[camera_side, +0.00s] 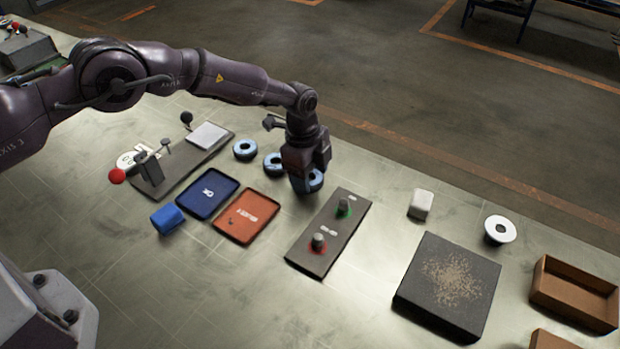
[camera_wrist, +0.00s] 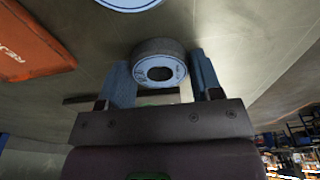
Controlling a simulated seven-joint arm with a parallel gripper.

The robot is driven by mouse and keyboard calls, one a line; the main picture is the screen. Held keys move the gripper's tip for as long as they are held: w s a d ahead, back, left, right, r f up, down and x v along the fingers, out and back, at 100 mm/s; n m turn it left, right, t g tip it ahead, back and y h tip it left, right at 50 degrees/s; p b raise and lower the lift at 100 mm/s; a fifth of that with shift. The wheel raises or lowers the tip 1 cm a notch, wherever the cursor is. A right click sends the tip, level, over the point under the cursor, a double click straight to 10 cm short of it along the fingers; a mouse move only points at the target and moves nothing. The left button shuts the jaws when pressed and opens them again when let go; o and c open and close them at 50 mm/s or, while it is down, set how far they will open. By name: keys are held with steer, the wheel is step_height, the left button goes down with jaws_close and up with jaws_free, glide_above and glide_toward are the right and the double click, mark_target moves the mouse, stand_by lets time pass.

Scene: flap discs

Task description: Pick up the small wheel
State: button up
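Several blue-grey flap discs lie in a row on the bench. One wheel (camera_side: 315,180) is at my gripper (camera_side: 306,187), partly hidden by it in the side view. In the wrist view this small wheel (camera_wrist: 158,62), with a dark side, a pale blue face and a dark centre hole, sits between the two blue fingers of my gripper (camera_wrist: 160,68). The fingers stand apart on either side of it, close to its rim; firm contact is not visible. A second disc (camera_side: 273,163) and a third disc (camera_side: 245,149) lie to the left.
A blue tray (camera_side: 207,211) and an orange reject tray (camera_side: 266,198) lie left of my gripper. A button panel (camera_side: 309,257) is in front. A dark block (camera_side: 404,304), white block (camera_side: 421,204), white disc (camera_side: 509,231) and cardboard box (camera_side: 543,291) stand right.

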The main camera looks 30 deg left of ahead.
steer(key=shift+c, duration=0.8)
